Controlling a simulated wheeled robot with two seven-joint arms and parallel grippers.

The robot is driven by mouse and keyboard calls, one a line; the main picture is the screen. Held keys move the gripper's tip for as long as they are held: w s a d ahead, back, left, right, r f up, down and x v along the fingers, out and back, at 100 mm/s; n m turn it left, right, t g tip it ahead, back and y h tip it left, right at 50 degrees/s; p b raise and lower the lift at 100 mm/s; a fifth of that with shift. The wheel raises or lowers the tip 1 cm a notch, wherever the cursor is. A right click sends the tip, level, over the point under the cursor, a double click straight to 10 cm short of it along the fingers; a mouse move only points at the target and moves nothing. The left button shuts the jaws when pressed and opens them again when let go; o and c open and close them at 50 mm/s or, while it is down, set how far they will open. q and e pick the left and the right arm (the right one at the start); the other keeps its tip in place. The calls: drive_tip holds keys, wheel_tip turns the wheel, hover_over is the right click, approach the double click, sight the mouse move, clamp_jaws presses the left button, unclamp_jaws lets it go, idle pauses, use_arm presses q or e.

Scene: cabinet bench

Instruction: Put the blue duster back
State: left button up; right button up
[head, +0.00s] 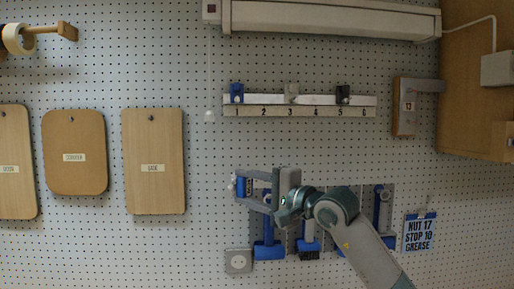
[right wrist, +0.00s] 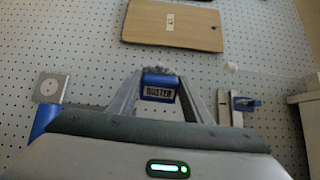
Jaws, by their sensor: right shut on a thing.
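The blue duster (head: 243,187) is between the fingertips of my right gripper (head: 241,190), in front of the pegboard. In the right wrist view its blue part (right wrist: 158,85) carries a label reading DUSTER, and my right gripper's fingers (right wrist: 160,88) close on it from both sides. Part of the duster is hidden by the fingers. I cannot tell whether it touches the pegboard. My left gripper is not in view.
Blue-headed tools (head: 268,250) hang on grey backings behind and below my right arm. A grey square plate (head: 238,261) sits lower left of them. Above is a numbered rail (head: 300,112) with clips. Wooden boards (head: 153,165) hang left. A note (head: 419,233) hangs right.

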drive_tip(key=s+d+f+b, duration=0.1)
drive_tip(key=s+f, duration=0.2)
drive_tip(key=f, duration=0.5)
drive_tip(key=s+d+f+g, duration=0.1)
drive_tip(key=s+d+f, duration=0.15)
drive_tip(key=f, duration=0.45)
drive_tip(key=s+d+f+b, duration=0.1)
drive_tip(key=s+f, duration=0.3)
drive_tip(key=f, duration=0.4)
use_arm(q)
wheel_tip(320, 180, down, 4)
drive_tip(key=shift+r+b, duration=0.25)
drive_tip(key=shift+b, duration=0.45)
use_arm(e)
drive_tip(key=s+d+f+m+t+h, duration=0.3)
drive_tip(key=s+d+f+t+h, duration=0.1)
drive_tip(key=s+d+f, duration=1)
drive_tip(key=s+f, duration=0.3)
drive_tip(key=shift+s+d, duration=0.15)
drive_tip(key=shift+s, duration=0.1)
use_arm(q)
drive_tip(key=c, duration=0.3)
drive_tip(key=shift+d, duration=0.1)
use_arm(e)
drive_tip(key=shift+d, duration=0.1)
